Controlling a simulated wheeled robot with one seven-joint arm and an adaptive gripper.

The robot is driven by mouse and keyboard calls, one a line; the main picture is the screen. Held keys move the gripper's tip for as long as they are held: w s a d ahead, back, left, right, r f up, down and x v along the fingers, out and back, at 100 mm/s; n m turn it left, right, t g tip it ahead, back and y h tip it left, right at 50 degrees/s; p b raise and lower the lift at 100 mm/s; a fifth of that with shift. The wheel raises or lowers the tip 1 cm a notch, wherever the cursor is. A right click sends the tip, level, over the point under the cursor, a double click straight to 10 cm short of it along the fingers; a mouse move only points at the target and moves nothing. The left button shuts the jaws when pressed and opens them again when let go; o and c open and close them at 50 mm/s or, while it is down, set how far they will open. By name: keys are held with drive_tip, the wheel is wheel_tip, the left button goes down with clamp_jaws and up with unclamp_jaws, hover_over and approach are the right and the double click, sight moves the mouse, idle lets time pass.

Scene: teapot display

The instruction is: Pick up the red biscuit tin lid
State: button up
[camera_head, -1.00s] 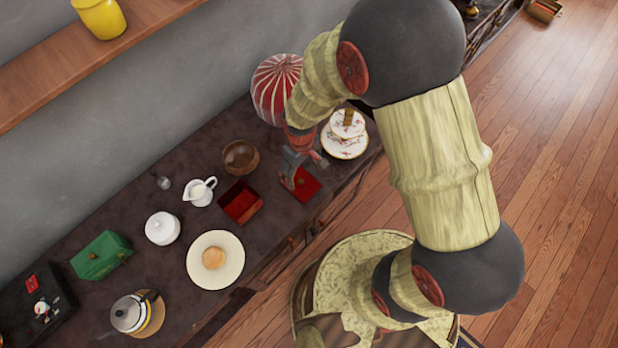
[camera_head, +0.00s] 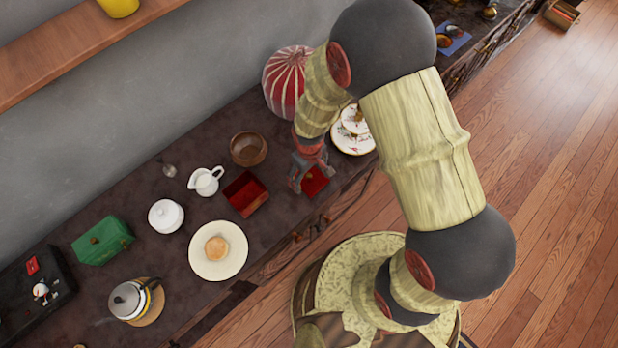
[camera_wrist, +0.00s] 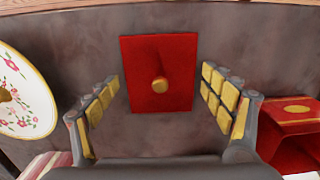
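The red biscuit tin lid (camera_wrist: 160,55) is a flat red rectangle with a small gold knob (camera_wrist: 159,85) in its middle. It lies on the dark counter, and in the head view the lid (camera_head: 315,183) shows partly behind my gripper (camera_head: 312,178). In the wrist view my gripper (camera_wrist: 160,110) is open, with its fingers apart on either side of the lid's knob and nothing between them. I cannot tell how high the fingers are above the lid. The open red tin (camera_head: 245,194) stands left of the lid, and its edge shows at the right of the wrist view (camera_wrist: 290,125).
Floral plates (camera_head: 350,140) stand just behind and right of my gripper; one shows at the wrist view's left (camera_wrist: 25,95). A wooden bowl (camera_head: 248,149), a white jug (camera_head: 205,181) and a plate with a bun (camera_head: 238,240) are to the left. A striped red vessel (camera_head: 283,75) stands behind.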

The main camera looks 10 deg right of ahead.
drive_tip(key=shift+c, duration=1.2)
drive_tip(key=c, duration=0.8)
drive_tip(key=shift+o, duration=0.2)
